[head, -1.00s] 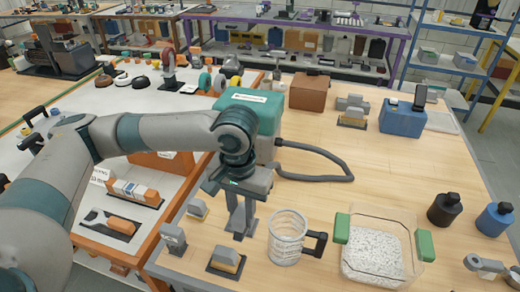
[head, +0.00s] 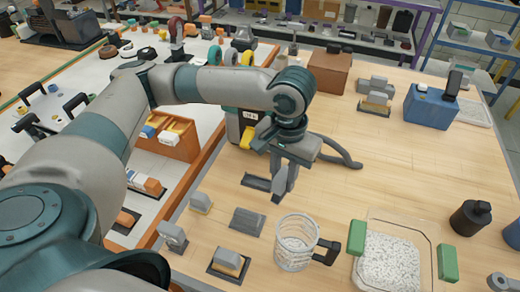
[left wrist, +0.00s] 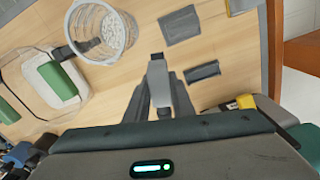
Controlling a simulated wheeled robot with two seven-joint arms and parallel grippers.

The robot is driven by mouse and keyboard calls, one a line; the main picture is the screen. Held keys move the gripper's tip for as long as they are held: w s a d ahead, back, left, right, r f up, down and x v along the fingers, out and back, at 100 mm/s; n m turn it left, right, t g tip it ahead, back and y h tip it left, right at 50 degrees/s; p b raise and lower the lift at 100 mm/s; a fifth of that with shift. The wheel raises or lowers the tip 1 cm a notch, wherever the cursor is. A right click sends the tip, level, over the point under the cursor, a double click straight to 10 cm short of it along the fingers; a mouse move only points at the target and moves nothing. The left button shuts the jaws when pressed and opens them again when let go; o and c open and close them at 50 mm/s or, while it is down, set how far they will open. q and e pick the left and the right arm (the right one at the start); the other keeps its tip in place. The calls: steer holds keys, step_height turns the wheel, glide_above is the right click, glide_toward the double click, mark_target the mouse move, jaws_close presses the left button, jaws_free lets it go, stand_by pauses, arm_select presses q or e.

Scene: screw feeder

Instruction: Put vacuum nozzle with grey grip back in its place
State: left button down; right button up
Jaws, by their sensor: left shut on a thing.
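My left gripper (head: 284,190) points down above the wooden table, between the clear mesh-sided jug and the feeder machine. In the left wrist view its fingers (left wrist: 158,108) are shut on a small grey piece (left wrist: 157,72), which I take to be the grey grip of the vacuum nozzle. The nozzle's lower end is hard to make out. A narrow dark base (head: 257,182) lies empty just left of the gripper. A wider dark grey plate (head: 247,221) lies empty nearer me. Which of them is the nozzle's place I cannot tell. My right gripper is not in view.
The mesh jug (head: 295,243) stands close in front of the gripper. A clear tray of white grains (head: 390,262) with green handles is to its right. A dark hose (head: 338,152) lies behind. The table's middle right is clear.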

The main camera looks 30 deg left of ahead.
arm_select(q)
steer(key=shift+w+a+m+p, duration=0.25)
steer(key=shift+w+m+p, duration=0.05)
steer(key=shift+m+p, duration=0.1)
steer(key=w+a+f+m+p, duration=0.1)
steer(key=w+a+m+p, duration=0.1)
steer(key=a+m, duration=0.3)
steer(key=w+a+f+m+p, duration=0.1)
steer(key=w+a+m+p, duration=0.1)
steer(key=a+m+p, duration=0.3)
steer(key=shift+w+a+f+m, duration=0.2)
steer(key=shift+w+f+m, duration=0.05)
steer(key=shift+m, duration=2.05)
steer(key=shift+f+p, duration=0.45)
steer(key=shift+f, duration=1.75)
